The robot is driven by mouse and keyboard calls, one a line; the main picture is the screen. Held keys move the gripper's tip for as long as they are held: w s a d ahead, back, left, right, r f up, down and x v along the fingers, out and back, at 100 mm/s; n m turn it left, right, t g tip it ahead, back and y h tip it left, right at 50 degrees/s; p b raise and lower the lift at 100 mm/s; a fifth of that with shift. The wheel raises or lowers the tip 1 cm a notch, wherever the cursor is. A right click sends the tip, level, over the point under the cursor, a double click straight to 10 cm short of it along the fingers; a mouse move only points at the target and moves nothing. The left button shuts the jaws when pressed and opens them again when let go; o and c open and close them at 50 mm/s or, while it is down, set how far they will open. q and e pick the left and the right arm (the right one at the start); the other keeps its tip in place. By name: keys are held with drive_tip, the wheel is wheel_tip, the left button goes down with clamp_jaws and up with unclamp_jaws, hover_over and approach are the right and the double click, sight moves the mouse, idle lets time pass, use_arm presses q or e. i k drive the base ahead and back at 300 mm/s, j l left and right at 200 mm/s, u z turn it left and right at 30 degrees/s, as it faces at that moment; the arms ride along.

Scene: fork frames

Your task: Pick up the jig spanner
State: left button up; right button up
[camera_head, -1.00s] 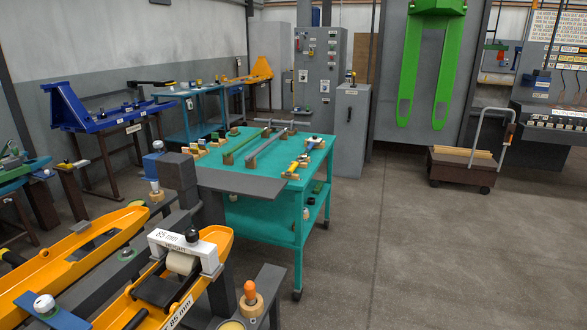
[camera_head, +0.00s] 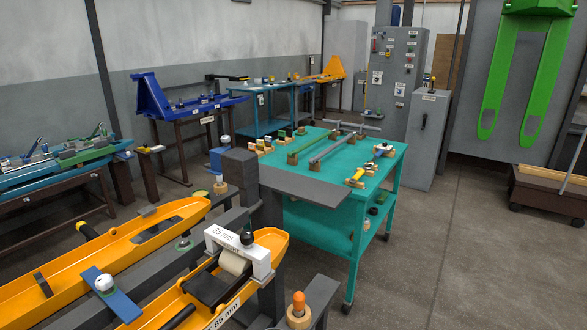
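I cannot tell which item is the jig spanner. Several small tools lie or stand on the teal cart (camera_head: 378,160). Among them is a tool with a yellow part (camera_head: 356,176) near the cart's right front, and a small dark-and-light piece (camera_head: 384,149) behind it. Neither of my grippers shows in the head view.
An orange-topped peg (camera_head: 298,304) stands near the bottom. Grey cabinets (camera_head: 398,75) stand behind the cart. Open floor (camera_head: 450,260) lies to the right.

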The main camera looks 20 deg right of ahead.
sight(353, 181)
drive_tip(key=i+l+u, duration=0.2)
drive_tip(key=l, duration=0.15)
drive_tip(key=i+l+u, duration=0.2)
drive_tip(key=l, duration=0.15)
drive_tip(key=l+u, duration=0.2)
drive_tip(key=l, duration=0.15)
drive_tip(key=i+l+u, duration=0.2)
drive_tip(key=l, duration=0.25)
drive_tip(key=l+u, duration=0.2)
drive_tip(key=l, duration=0.2)
drive_tip(key=i+l+u, duration=0.1)
drive_tip(key=l, duration=0.95)
drive_tip(key=l+u, duration=0.1)
drive_tip(key=l, duration=0.95)
